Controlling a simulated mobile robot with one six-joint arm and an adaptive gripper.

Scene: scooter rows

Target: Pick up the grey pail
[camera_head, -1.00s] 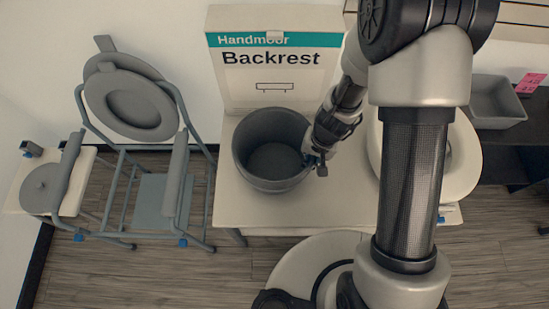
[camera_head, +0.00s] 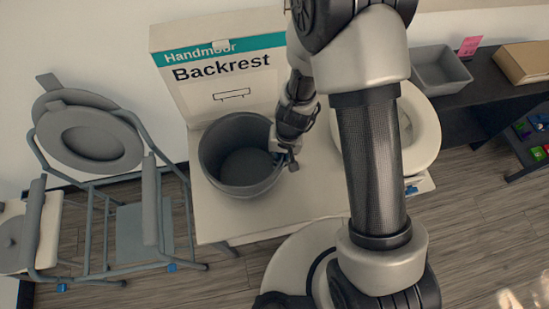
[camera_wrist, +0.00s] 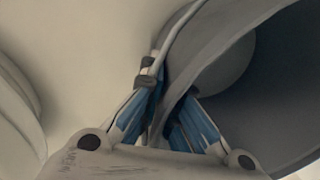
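The grey pail (camera_head: 226,188) stands upright on the white table, in front of the Backrest box. Its open mouth faces up and looks empty. My gripper (camera_head: 287,160) is at the right side of the pail's rim. In the wrist view, the blue-padded fingers of my gripper (camera_wrist: 168,100) lie on either side of the pail's wall (camera_wrist: 218,50), one outside and one inside. The fingertips are close together and look shut on the wall. I see no clear gap between the pail and the table.
The Backrest box (camera_head: 222,80) stands close behind the pail. A white toilet seat (camera_head: 424,135) is to the right, partly behind my arm. A grey commode chair (camera_head: 130,220) stands left of the table (camera_head: 225,225). A grey tray (camera_head: 440,72) sits on a dark shelf at right.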

